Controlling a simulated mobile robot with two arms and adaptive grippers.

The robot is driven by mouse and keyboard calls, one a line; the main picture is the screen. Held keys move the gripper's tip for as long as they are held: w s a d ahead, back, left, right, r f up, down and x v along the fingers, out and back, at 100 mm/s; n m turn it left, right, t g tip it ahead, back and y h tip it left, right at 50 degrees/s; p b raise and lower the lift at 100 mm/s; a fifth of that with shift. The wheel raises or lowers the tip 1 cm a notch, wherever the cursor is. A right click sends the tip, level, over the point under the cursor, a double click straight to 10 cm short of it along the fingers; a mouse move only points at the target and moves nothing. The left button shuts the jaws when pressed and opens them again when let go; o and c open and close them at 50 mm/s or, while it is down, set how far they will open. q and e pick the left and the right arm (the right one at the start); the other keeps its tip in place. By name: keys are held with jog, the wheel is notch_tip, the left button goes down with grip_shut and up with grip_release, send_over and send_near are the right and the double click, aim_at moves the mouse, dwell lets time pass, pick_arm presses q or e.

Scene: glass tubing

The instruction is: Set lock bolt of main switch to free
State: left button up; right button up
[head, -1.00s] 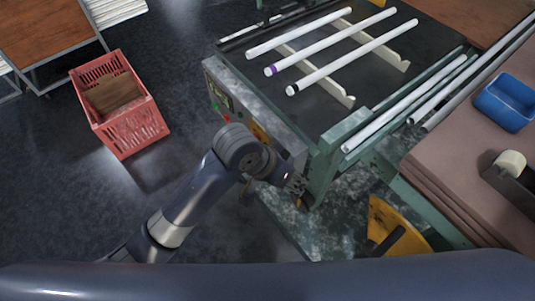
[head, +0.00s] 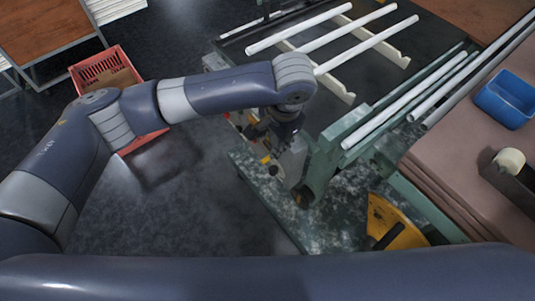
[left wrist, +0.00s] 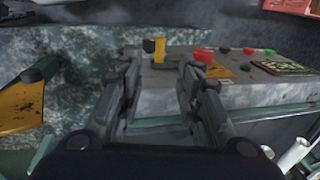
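The control box (left wrist: 245,92) fills the middle right of the left wrist view, and part of it shows in the head view (head: 290,163). A yellow upright piece (left wrist: 160,49) with a black knob (left wrist: 148,46) at its left stands on it, probably the lock bolt. Right of it is a red knob (left wrist: 203,56) on a yellow plate (left wrist: 219,71), probably the main switch. My left gripper (left wrist: 158,64) is open and empty, its fingers apart on either side of the yellow piece in this view. Contact cannot be told. In the head view my left gripper (head: 262,132) is partly hidden.
White tubes (head: 345,46) lie on a rack behind my arm. A red crate (head: 126,62) stands on the floor, partly behind my arm. A yellow curved part (head: 395,225) is at lower right.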

aim_at(267, 159)
pick_arm(q)
jog(key=f, duration=0.3)
jog(key=w+a+f, duration=0.1)
jog(key=f, duration=0.3)
jog(key=f+p, duration=0.1)
jog(key=f, duration=0.2)
jog(key=shift+w+a+f, duration=0.15)
jog(key=shift+w+f, duration=0.05)
jog(key=shift+w, duration=0.1)
grip_shut()
